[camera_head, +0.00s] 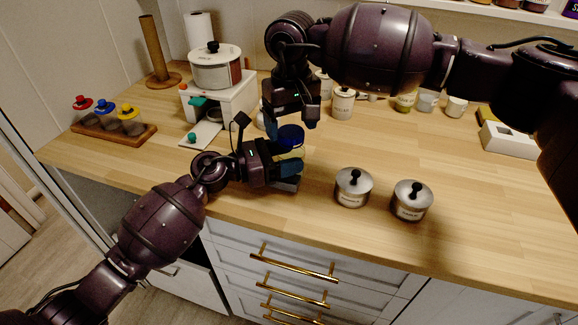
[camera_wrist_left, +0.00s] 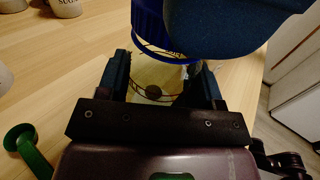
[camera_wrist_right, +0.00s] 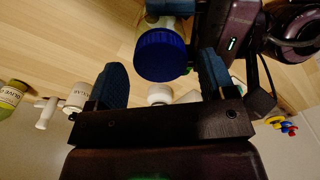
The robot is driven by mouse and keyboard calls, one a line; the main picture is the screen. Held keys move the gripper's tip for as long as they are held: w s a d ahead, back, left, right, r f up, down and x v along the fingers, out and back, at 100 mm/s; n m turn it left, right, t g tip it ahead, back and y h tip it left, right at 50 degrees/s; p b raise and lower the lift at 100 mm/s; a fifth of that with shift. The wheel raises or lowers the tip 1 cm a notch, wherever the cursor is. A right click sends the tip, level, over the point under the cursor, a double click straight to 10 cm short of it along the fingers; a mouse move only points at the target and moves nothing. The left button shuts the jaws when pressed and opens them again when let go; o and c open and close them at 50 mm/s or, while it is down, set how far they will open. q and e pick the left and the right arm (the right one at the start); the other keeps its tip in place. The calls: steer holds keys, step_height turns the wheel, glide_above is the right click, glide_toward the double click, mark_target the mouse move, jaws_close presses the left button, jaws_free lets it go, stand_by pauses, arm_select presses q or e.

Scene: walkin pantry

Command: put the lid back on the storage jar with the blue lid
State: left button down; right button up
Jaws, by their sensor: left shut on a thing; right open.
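The storage jar (camera_head: 290,150) is clear with yellowish tones and stands out from the counter edge side in my left gripper (camera_head: 286,162). The left wrist view shows its body (camera_wrist_left: 154,82) between the shut fingers. The blue lid (camera_head: 291,133) is at the jar's mouth; it also shows in the left wrist view (camera_wrist_left: 150,30) and the right wrist view (camera_wrist_right: 162,55). I cannot tell whether it is fully seated. My right gripper (camera_head: 290,122) is open above the jar, its fingers on either side of the lid, apparently not closed on it.
Two grey-lidded canisters (camera_head: 353,187) (camera_head: 411,201) stand right of the jar. A white stand (camera_head: 236,100) carries a pot (camera_head: 215,68) behind. A wooden tray (camera_head: 112,143) holds small jars with coloured lids at left. White containers line the back.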

steer(key=shift+f, duration=0.6)
steer(key=shift+c, duration=0.2)
